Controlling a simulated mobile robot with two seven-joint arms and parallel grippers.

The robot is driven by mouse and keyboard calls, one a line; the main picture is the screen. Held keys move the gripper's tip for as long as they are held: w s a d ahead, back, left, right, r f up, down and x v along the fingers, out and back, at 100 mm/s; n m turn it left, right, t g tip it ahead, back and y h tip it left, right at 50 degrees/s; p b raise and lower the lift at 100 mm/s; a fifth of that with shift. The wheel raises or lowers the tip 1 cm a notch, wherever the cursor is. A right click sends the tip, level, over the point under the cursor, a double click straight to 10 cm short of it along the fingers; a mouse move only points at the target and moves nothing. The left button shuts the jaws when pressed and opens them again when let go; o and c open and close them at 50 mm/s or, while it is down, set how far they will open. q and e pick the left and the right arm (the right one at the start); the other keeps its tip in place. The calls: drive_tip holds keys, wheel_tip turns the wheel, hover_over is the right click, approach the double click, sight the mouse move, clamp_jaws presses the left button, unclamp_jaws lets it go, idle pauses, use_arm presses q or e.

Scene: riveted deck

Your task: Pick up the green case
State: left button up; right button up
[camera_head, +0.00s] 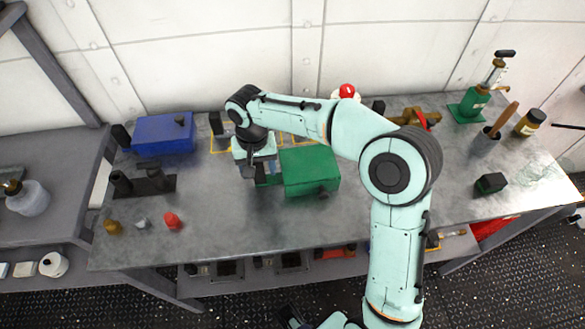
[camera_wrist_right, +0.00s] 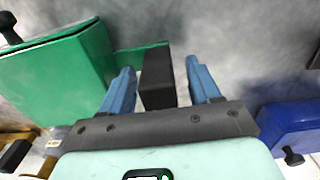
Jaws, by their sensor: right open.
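The green case (camera_head: 308,170) lies on the grey workbench, right of my right gripper (camera_head: 260,174). In the right wrist view the case (camera_wrist_right: 62,82) fills the upper left, with a dark knob on its far left end. My right gripper (camera_wrist_right: 160,72) is open, its two blue fingers on either side of an upright black block (camera_wrist_right: 157,80). The block appears joined to the case by a green strip (camera_wrist_right: 140,55). Gaps show between the block and both fingers. My arm hides part of the bench behind the case. My left gripper is not in view.
A blue case (camera_head: 163,134) stands at the back left, also in the right wrist view (camera_wrist_right: 300,122). A black stand (camera_head: 145,184) and small red (camera_head: 172,220) and brown pieces are front left. A green pump tool (camera_head: 474,102) is far right. The bench front centre is clear.

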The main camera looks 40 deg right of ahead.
clamp_jaws()
drive_tip(key=shift+r, duration=0.2)
